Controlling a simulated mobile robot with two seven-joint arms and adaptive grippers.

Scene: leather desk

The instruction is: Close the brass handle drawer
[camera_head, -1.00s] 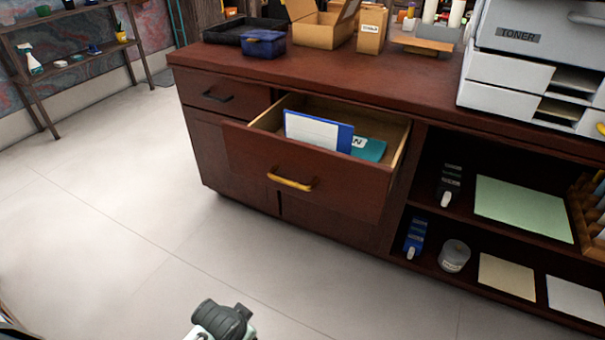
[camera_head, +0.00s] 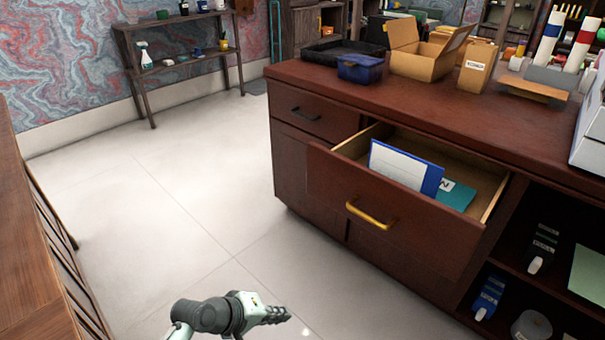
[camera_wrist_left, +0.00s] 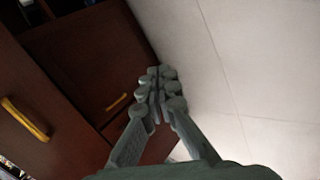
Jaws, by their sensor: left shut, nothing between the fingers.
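The dark red-brown drawer (camera_head: 400,216) with the brass handle (camera_head: 370,215) is pulled out of the cabinet. Inside it stand a blue-and-white folder (camera_head: 402,167) and a teal item (camera_head: 455,196). In the left wrist view the brass handle (camera_wrist_left: 25,119) shows at the left edge. My left gripper (camera_head: 288,315) is low over the floor, in front and to the left of the drawer, apart from it. Its fingertips meet in the left wrist view (camera_wrist_left: 157,85), shut and empty. My right gripper is not in view.
A second drawer with a dark handle (camera_head: 306,114) is closed at the left. The cabinet top (camera_head: 420,107) holds a blue box (camera_head: 360,69), a black tray (camera_head: 343,50) and cardboard boxes. A wooden piece of furniture (camera_head: 32,240) stands at the left edge. Clear floor (camera_head: 180,200) lies between.

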